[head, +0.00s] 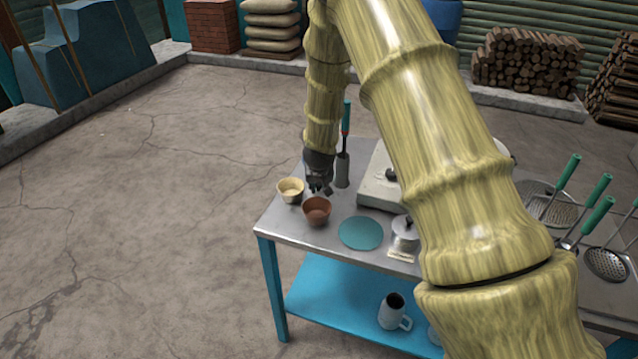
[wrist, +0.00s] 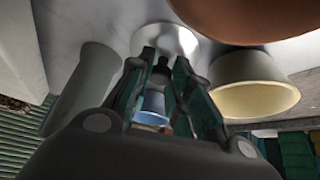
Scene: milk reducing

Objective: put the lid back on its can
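My gripper (head: 319,187) points down at the table's left part, close behind the brown bowl. In the wrist view its fingers (wrist: 165,60) stand apart, with a small dark shape and a blue shape between them. A round, shiny silver piece (wrist: 183,40), apparently the lid, shows just beyond the fingertips; whether they touch it I cannot tell. The head view hides it behind the gripper and bowls. A small silver can-like vessel (head: 404,235) stands near the table's front edge, right of a teal disc (head: 360,232); I cannot make out its top clearly.
A cream bowl (head: 290,190) and brown bowl (head: 316,211) stand close to the gripper. A grey cylinder (head: 342,171) holding a green-handled tool is just right of it. A pale appliance (head: 378,190) sits farther right. A mug (head: 391,312) is on the lower shelf.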

